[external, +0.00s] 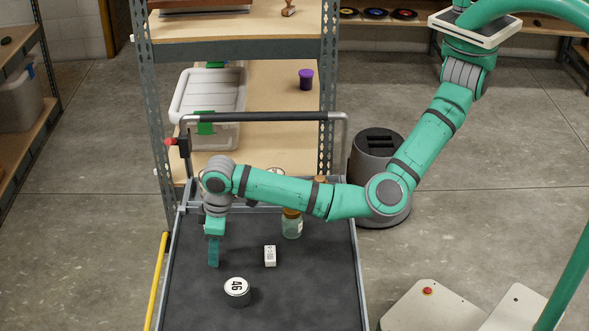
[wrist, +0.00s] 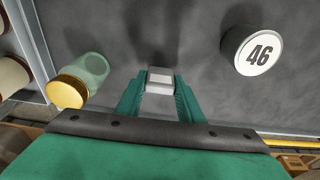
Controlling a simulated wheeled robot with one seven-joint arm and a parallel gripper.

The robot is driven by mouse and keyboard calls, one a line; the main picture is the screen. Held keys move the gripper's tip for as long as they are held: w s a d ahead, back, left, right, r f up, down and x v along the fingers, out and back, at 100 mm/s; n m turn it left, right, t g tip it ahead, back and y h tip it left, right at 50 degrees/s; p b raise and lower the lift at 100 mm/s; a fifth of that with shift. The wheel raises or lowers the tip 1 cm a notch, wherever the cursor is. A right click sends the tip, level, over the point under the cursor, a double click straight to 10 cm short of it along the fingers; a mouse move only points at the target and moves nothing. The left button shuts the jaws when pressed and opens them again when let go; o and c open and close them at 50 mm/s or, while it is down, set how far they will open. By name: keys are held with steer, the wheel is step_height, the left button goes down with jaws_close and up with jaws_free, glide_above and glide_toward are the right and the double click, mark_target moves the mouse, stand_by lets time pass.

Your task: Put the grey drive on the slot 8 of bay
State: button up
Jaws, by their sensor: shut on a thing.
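My gripper (external: 213,252) points down over the left part of the cart's dark top. In the wrist view my gripper (wrist: 160,84) has its two teal fingers closed on a small grey block, which I take as the grey drive (wrist: 160,88). In the external view the near finger hides the drive. A lighter patch shows at its far end; I cannot tell whether it belongs to the drive or to something beyond. I cannot make out the bay or its slot 8 in either view.
On the cart (external: 190,300) stand a white labelled box (external: 270,257), a gold-lidded jar (external: 291,226) and a canister marked 46 (external: 237,291). Shelving with a lidded tub (external: 207,100) and a purple-topped cup (external: 306,80) stands behind. The cart's front right is clear.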

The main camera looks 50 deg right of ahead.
steer(key=shift+f, duration=0.45)
step_height(320, 180, up, 16)
steer(key=d, duration=0.1)
steer(key=shift+w+d+f+m+t+y, duration=0.2)
steer(key=shift+w+d+f+m+t, duration=0.1)
steer(key=shift+w+d+f+t, duration=0.35)
steer(key=shift+w+d+f+m+t+y, duration=0.2)
steer(key=shift+w+d+f+m+t, duration=0.15)
steer(key=shift+w+t, duration=0.4)
steer(key=shift+s, duration=0.1)
